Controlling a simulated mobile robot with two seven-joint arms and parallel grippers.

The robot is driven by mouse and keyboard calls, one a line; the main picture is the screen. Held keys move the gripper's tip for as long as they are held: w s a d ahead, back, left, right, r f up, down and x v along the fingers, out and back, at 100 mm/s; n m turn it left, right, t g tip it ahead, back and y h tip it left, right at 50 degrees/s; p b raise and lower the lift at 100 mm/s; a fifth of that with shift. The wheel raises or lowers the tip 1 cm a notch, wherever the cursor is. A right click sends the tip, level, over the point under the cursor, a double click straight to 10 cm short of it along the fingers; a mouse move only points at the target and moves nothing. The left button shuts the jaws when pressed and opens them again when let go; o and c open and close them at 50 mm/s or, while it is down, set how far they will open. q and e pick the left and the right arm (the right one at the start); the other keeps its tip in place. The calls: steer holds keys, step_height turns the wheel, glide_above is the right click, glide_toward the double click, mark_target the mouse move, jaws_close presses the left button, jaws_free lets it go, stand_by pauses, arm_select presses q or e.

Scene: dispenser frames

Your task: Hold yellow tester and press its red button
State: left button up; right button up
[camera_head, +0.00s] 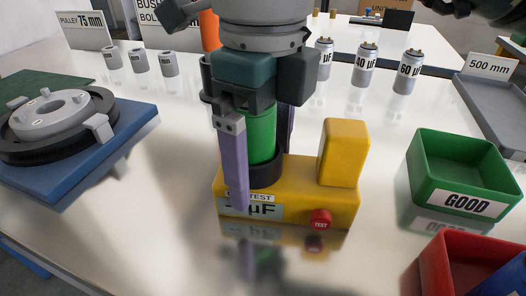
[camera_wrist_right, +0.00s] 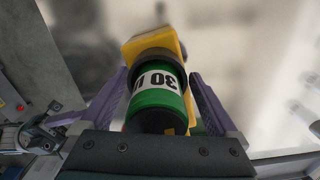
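The yellow tester (camera_head: 300,195) stands on the shiny table, with a raised yellow block at its right. Its red TEST button (camera_head: 320,219) is on the front edge, uncovered. A green cylinder (camera_head: 262,133) stands in the tester's dark round socket; its label reads 30 in the wrist view (camera_wrist_right: 158,82). My right gripper (camera_head: 262,165) points down over the cylinder, its purple fingers on either side. In the wrist view the fingers (camera_wrist_right: 158,78) are spread, with gaps beside the cylinder. The near finger partly hides the tester's display. My left gripper is not identifiable in view.
A green GOOD bin (camera_head: 425,160) and a red bin (camera_head: 437,262) stand at right. A blue board with a round pulley (camera_head: 60,115) lies at left. Several labelled cylinders (camera_head: 365,65) stand behind. The table in front of the tester is clear.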

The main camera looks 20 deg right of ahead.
steer(key=c, duration=1.2)
arm_select(q)
jaws_close()
arm_select(e)
steer(key=shift+o, duration=0.2)
stand_by(0.8)
